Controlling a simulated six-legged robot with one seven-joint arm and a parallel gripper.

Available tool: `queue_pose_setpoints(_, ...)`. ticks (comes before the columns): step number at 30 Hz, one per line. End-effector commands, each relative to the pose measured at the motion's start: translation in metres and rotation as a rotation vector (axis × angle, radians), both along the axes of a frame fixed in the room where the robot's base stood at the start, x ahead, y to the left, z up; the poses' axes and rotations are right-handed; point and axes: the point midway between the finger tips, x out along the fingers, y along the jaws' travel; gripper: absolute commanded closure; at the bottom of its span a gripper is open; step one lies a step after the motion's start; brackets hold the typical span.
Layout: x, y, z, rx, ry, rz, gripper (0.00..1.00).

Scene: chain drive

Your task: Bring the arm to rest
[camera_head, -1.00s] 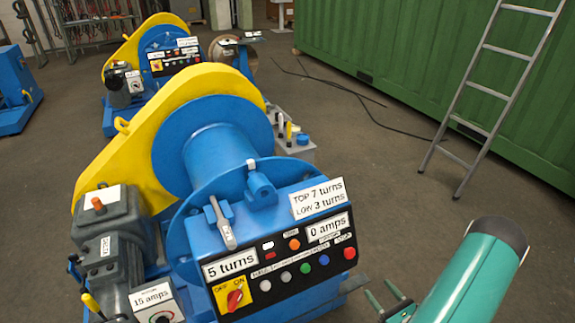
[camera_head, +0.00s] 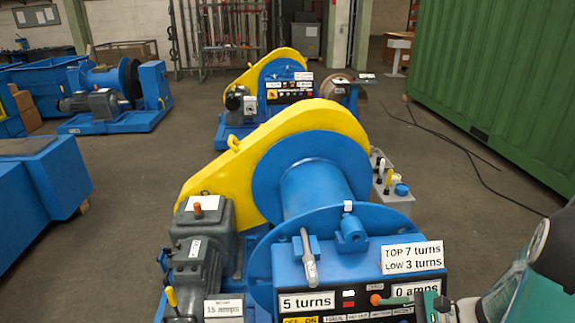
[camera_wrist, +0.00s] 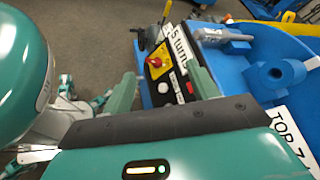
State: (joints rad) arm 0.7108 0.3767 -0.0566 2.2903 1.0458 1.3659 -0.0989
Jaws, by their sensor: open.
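My gripper (camera_head: 432,306) is at the lower right in the head view, in front of the winch's control panel (camera_head: 345,293). In the wrist view the two green fingers of my gripper (camera_wrist: 163,88) stand apart, with nothing between them but the panel behind. The winch has a blue drum (camera_head: 316,190), a yellow guard (camera_head: 225,165) and a grey motor (camera_head: 196,268). Its signs read "5 turns" (camera_head: 307,302), "0 amps" and "TOP 7 turns LOW 3 turns" (camera_head: 412,257). The red switch (camera_wrist: 155,62) on its yellow plate shows in the wrist view. My gripper and arm hide the panel's right part.
A second yellow and blue winch (camera_head: 270,85) stands behind. Another blue machine (camera_head: 115,95) and a blue block (camera_head: 40,185) are at the left. A green container (camera_head: 490,70) lines the right, with a black cable (camera_head: 455,145) on the floor.

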Motion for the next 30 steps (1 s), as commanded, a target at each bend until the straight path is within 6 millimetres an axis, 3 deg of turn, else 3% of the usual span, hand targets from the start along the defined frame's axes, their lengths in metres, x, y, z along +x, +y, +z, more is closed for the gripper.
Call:
queue_pose_setpoints(3,-0.01,0.029,0.024,-0.16,-0.038,0.171,0.41)
queue_pose_setpoints(12,-0.043,0.073,0.068,-0.576,-0.183,0.533,0.41)
queue_pose_setpoints(21,-0.068,0.092,0.116,-1.016,-0.424,0.8,0.41)
queue_pose_setpoints(30,-0.083,0.1,0.167,-1.394,-0.705,0.935,0.41)
